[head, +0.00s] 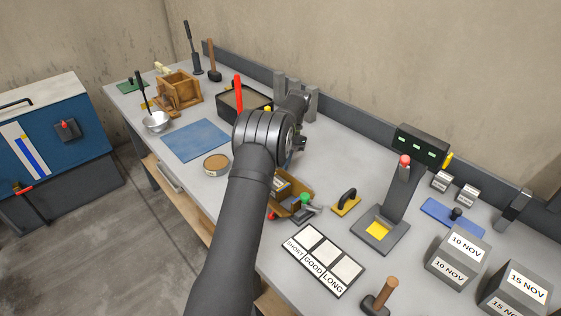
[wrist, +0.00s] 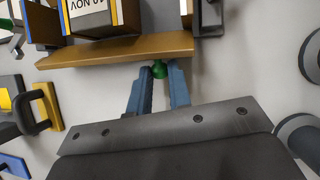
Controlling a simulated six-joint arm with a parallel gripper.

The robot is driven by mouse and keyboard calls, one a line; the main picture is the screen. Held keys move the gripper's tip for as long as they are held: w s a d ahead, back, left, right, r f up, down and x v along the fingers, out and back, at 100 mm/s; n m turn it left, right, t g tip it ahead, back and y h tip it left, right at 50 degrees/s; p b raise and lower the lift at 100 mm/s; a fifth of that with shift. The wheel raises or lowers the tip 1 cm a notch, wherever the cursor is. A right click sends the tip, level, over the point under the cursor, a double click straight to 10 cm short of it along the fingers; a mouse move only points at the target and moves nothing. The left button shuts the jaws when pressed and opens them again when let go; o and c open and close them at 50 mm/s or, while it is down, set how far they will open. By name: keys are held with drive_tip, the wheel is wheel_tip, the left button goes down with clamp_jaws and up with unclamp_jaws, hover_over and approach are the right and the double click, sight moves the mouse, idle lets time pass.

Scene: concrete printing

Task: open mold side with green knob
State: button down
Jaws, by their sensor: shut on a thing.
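The green knob (wrist: 159,69) sits at the outer edge of the long brown mold side (wrist: 115,52) in the wrist view. My gripper (wrist: 160,78) has its two blue-grey fingers closed on the knob, one on each side. Beyond that side stands a block marked NOV (wrist: 95,22). I cannot tell whether the side stands apart from the rest of the mold. In the head view the brown mold (head: 296,184) is partly hidden behind my arm. A green round thing (head: 305,198) shows by its right end; I cannot tell whether it is the held knob.
A yellow trowel with a black handle (head: 346,202) lies right of the mold. A grey press (head: 385,225) stands further right. The SHORT/GOOD/LONG board (head: 323,259) lies in front. A round tin (head: 217,163) is left of my arm.

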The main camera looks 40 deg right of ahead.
drive_tip(key=shift+d+f+y, duration=0.25)
drive_tip(key=shift+f+y, duration=0.25)
drive_tip(key=shift+y, duration=0.2)
drive_tip(key=c, duration=1.3)
unclamp_jaws()
drive_tip(key=shift+c, duration=0.2)
drive_tip(key=shift+r, duration=0.15)
